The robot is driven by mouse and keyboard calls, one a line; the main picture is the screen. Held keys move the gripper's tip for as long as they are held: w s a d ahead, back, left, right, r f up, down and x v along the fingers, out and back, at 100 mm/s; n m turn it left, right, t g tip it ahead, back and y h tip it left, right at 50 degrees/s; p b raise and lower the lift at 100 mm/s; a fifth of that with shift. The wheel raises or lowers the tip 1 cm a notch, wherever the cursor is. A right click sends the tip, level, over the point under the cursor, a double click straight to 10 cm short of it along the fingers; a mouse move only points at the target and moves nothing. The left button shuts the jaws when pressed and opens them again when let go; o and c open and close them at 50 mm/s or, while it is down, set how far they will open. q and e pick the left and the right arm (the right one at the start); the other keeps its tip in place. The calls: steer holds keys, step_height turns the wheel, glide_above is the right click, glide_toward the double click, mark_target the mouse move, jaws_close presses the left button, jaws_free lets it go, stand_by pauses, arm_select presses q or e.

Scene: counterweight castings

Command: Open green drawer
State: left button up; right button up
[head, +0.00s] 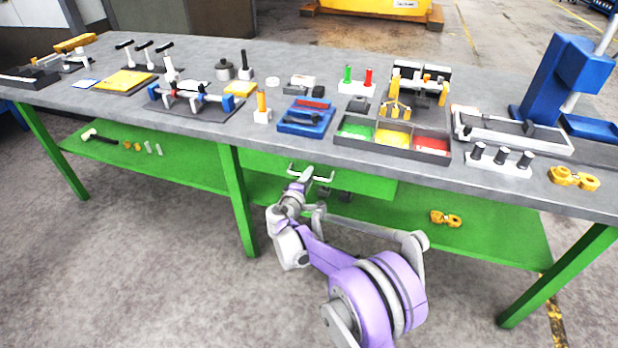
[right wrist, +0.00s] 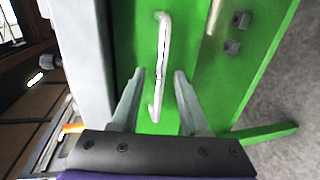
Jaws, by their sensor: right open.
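The green drawer (head: 362,185) is under the grey worktop of the bench, and its front looks closed. Its pale bar handle (right wrist: 161,65) shows in the right wrist view against the green drawer front (right wrist: 185,50). My right gripper (head: 306,174) is at the handle in the head view. In the right wrist view the right gripper (right wrist: 160,75) is open, with the handle's bar between its two fingers and clear space on both sides. I cannot tell how deep the handle sits between them. My left gripper is not in view.
The worktop (head: 290,155) above carries several tools, trays and fixtures. A green lower shelf (head: 480,230) holds a yellow casting (head: 445,218). A green table leg (head: 238,200) stands left of my right arm. The floor in front is clear.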

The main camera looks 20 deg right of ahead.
steer(key=shift+w+d+f, duration=0.15)
steer(key=shift+w+d, duration=0.2)
steer(key=shift+w, duration=0.15)
jaws_close()
stand_by(1.2)
